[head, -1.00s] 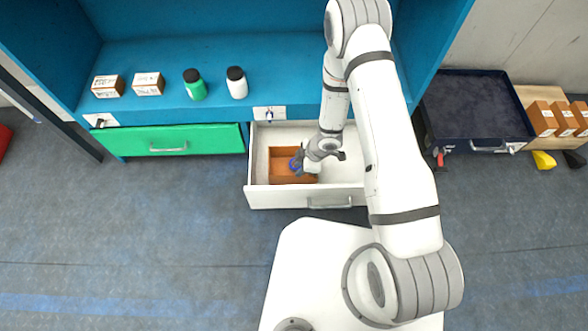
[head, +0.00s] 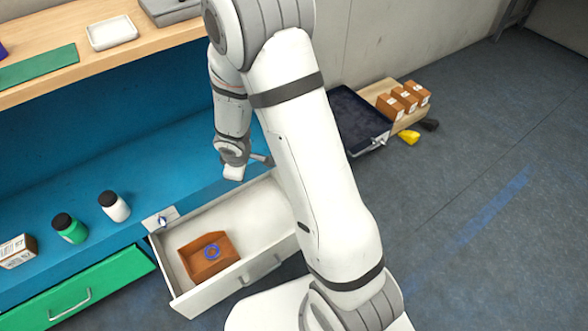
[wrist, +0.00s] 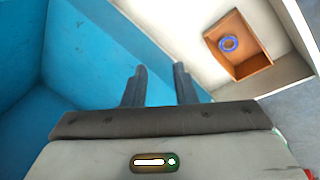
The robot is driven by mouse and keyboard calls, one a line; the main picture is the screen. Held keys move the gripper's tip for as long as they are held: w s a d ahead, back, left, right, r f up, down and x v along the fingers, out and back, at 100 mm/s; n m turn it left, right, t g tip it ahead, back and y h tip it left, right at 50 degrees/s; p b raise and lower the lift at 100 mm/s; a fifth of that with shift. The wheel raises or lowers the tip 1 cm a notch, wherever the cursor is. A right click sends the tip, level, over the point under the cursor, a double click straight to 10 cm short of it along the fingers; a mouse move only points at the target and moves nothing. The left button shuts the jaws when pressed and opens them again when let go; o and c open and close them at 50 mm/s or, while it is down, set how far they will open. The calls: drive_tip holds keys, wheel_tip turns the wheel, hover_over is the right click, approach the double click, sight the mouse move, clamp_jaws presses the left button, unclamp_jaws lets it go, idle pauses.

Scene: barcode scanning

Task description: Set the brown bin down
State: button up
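The brown bin (head: 196,271) sits on the floor of the open white drawer (head: 173,253), near its left end. A blue ring (head: 212,252) lies inside the bin. In the wrist view the bin (wrist: 251,67) shows at the upper right, apart from my fingers, with the blue ring (wrist: 229,43) in it. My gripper (wrist: 160,72) is open with nothing between its two fingers. In the head view my gripper (head: 250,163) is behind the drawer, above the blue shelf edge. My arm covers the drawer's right part.
A green drawer (head: 98,290) is at the left of the white one. A green-labelled bottle (head: 70,230), a white bottle (head: 115,207) and a box (head: 18,252) stand on the blue shelf. A dark tray (head: 350,115) and small brown boxes are on the right.

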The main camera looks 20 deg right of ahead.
drive_tip(key=s+d+r+m+h, duration=0.1)
drive_tip(key=s+d+r+m, duration=0.2)
drive_tip(key=d+r, duration=0.35)
drive_tip(key=s+d+r+m+g+y, duration=0.1)
drive_tip(key=s+r+m+g, duration=0.1)
drive_tip(key=s+r+m, duration=0.7)
drive_tip(key=s+r, duration=0.5)
drive_tip(key=s, duration=0.4)
drive_tip(key=shift+d+r, duration=0.25)
drive_tip(key=shift+d, duration=0.15)
